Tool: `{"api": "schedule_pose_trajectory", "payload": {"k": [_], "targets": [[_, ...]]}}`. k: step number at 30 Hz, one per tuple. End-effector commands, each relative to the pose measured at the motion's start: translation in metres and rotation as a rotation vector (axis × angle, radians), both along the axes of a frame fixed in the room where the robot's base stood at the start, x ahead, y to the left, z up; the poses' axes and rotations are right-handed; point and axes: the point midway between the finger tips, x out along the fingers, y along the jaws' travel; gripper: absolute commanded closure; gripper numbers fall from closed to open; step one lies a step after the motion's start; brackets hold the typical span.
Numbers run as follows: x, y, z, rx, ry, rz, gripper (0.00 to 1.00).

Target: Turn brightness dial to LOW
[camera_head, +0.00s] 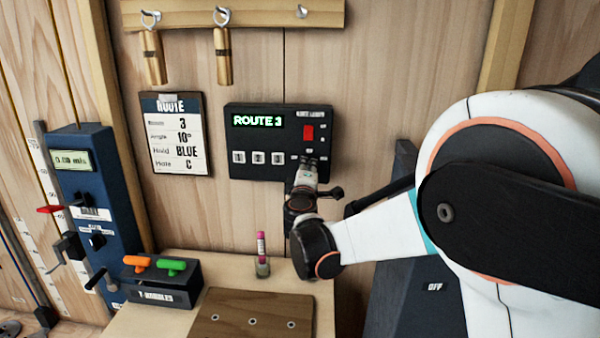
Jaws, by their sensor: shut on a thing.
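A black control panel (265,112) hangs on the wooden wall. Its green display reads ROUTE 3. It has a red switch (308,133) at the upper right and several white numbered buttons in a row below the display. My gripper (308,164) is at the panel's lower right corner, below the red switch, with its fingers shut on the brightness dial. The fingers hide the dial, so its pointer cannot be seen. Small white labels show around it, too small to read.
A blue unit (95,195) with levers stands at the left. A box with orange and green T-handles (160,285), a small pink-topped bottle (262,255) and a wooden board (225,318) are on the bench below. A route clipboard (176,135) hangs left of the panel.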

Motion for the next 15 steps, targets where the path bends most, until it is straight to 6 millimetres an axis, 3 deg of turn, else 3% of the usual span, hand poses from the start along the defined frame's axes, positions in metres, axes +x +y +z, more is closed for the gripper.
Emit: {"api": "schedule_pose_trajectory", "payload": {"k": [15], "targets": [[0.0005, 0.0009, -0.0006, -0.489, 0.016, 0.002, 0.95]]}}
